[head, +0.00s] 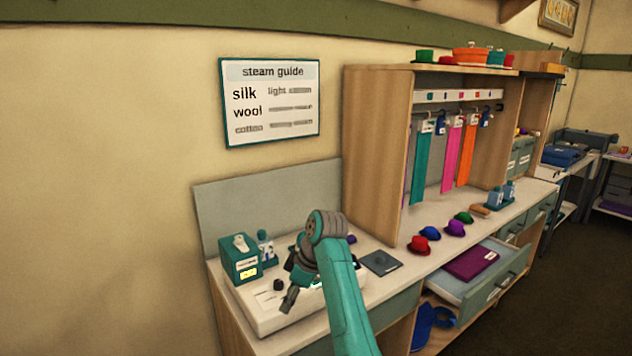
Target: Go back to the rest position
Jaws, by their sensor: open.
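My gripper (287,298) is at the end of my teal and grey arm, low over the left part of the counter. It points down above a white steam station (262,318) and is open. I see nothing held between its fingers, though the wrist hides part of them. I cannot tell whether the fingertips touch the station. My arm covers the right part of the station, and a small purple thing (351,239) shows just behind the wrist.
A teal box (240,260) and small bottles stand left of my gripper. A dark flat pad (381,262) and several small hats lie to the right. An open drawer (480,277) with a purple folded cloth juts out at the right. A wooden cabinet (378,150) stands behind.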

